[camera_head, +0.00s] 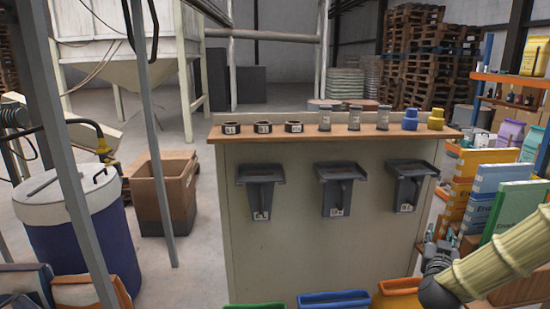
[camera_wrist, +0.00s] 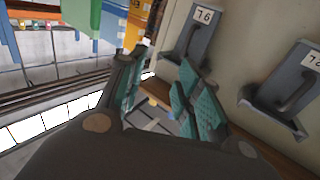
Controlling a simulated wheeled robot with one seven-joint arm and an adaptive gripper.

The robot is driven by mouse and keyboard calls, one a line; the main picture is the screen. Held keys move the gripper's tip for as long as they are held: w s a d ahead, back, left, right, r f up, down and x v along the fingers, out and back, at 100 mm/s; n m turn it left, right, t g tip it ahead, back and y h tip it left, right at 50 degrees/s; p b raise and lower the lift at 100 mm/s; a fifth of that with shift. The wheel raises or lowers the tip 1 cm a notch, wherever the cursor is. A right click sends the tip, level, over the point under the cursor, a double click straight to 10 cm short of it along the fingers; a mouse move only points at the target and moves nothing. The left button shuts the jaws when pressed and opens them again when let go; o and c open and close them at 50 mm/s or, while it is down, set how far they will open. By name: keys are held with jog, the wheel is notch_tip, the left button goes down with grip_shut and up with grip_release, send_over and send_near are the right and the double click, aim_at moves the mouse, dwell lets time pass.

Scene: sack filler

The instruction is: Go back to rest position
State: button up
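My gripper (camera_wrist: 160,97) shows large in the wrist view, with its teal-padded fingers spread apart and nothing between them. In the head view my arm comes in from the lower right, and the gripper (camera_head: 434,250) is at its end, right of the pale cabinet (camera_head: 300,220) and partly hidden by the arm.
A wooden ledge (camera_head: 340,134) on the cabinet holds black rings, grey jars, and blue and yellow pieces. Colored bins (camera_head: 335,299) stand below. Shelves with bags (camera_head: 500,180) are at right. A blue drum (camera_head: 75,220) and a cardboard box (camera_head: 160,190) stand left.

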jog(key=s+a+f+n+g+y, duration=0.15)
jog(key=s+a+f, duration=0.3)
jog(key=f, duration=0.55)
jog(key=s+a+f+n+g+y, duration=0.1)
jog(key=s+a+f+g+y, duration=0.25)
jog(key=a+f, duration=0.4)
jog(key=s+a+f+n+g+y, duration=0.15)
jog(key=s+a+f, duration=0.25)
jog(key=f, duration=0.8)
jog(key=s+a+f+g, duration=0.2)
jog(key=s+f, duration=0.3)
jog(key=s, duration=0.5)
jog(key=s+a+f+n+g+y, duration=0.1)
jog(key=s+f+g, duration=0.3)
jog(key=s, duration=0.6)
jog(key=s+a+f+g+y, duration=0.1)
jog(key=s+a+f+g, duration=0.2)
jog(key=s+f, duration=0.3)
jog(key=s, duration=0.4)
jog(key=shift+a+f+b, duration=0.15)
jog(key=shift+a+b, duration=0.15)
jog(key=shift+a, duration=0.1)
